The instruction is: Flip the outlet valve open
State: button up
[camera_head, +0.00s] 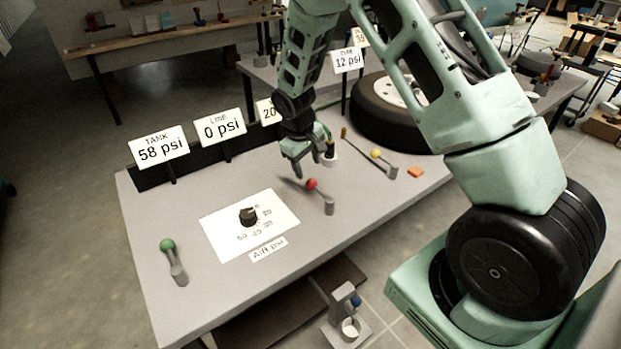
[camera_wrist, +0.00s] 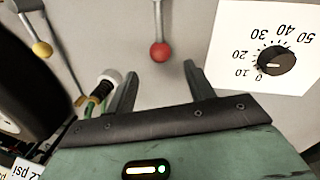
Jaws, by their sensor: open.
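No lever carries a readable name, so I cannot tell by label which one is the outlet valve. A red-ball lever (camera_head: 312,184) sits on the grey bench, its arm running from a short grey post. My gripper (camera_head: 297,172) is open and points down close behind the red ball. In the wrist view the red ball (camera_wrist: 160,52) lies just beyond the gap between the open fingertips (camera_wrist: 160,73), apart from both fingers. A yellow-ball lever (camera_head: 376,153) is farther right, and a green-ball lever (camera_head: 167,245) stands at the front left.
A black dial (camera_head: 249,215) sits on a white numbered plate. Signs read TANK 58 psi (camera_head: 159,147) and LINE 0 psi (camera_head: 219,128). A hose end (camera_wrist: 108,80) is left of my fingers.

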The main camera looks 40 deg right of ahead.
aim_at(311, 180)
jog(key=f, duration=0.3)
jog(key=d+f+p, duration=0.1)
jog(key=f, duration=0.3)
jog(key=shift+w+d+f, duration=0.1)
jog(key=shift+d, duration=0.1)
grip_shut()
